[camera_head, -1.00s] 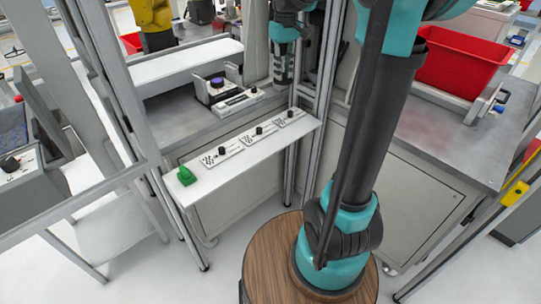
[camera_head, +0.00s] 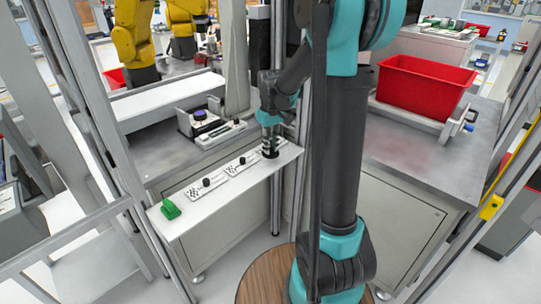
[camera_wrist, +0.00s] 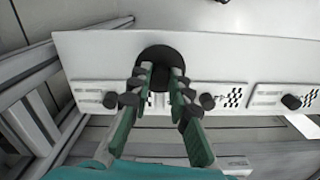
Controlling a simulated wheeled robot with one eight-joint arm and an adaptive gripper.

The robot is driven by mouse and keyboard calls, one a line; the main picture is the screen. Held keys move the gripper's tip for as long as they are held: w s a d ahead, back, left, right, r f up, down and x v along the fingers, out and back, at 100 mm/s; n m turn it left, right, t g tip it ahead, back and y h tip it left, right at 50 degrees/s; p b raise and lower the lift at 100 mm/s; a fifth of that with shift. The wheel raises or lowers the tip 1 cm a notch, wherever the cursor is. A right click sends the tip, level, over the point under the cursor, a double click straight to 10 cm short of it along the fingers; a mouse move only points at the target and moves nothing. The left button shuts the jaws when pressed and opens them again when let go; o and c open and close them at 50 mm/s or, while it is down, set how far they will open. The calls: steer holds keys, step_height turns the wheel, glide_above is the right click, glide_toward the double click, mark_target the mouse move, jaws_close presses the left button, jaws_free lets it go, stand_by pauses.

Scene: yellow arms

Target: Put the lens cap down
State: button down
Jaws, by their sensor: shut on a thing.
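The lens cap (camera_wrist: 160,54) is a round black disc at the tips of my gripper's fingers in the wrist view. My gripper (camera_wrist: 157,82) is shut on it, over the white shelf (camera_wrist: 90,58). In the head view my gripper (camera_head: 270,150) is low at the right end of the white shelf (camera_head: 187,219), and the cap is not clearly distinguishable there. I cannot tell whether the cap touches the shelf.
White plates with patterned markings and black knobs (camera_wrist: 207,101) (camera_head: 207,182) lie along the shelf. A green object (camera_head: 170,209) sits at its left end. Behind is a grey bench with a purple-topped device (camera_head: 199,116). A red bin (camera_head: 425,88) stands at right. Metal frame posts stand close by.

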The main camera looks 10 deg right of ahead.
mark_target(271, 148)
steer(key=shift+f, duration=2.05)
steer(key=shift+f, duration=0.1)
steer(key=c, duration=1.4)
jaws_free()
step_height(271, 148, up, 11)
steer(key=shift+r, duration=0.45)
steer(key=shift+s, duration=0.15)
steer(key=s+d+f+m+t, duration=0.1)
steer(key=s+f, duration=0.3)
steer(key=s, duration=0.3)
steer(key=s+d+f+m+t, duration=0.1)
steer(key=s+f+m, duration=0.1)
steer(key=s+f, duration=0.2)
steer(key=s+d+f+m+t, duration=0.2)
steer(key=s+f, duration=0.3)
steer(key=s, duration=0.5)
steer(key=shift+s, duration=0.35)
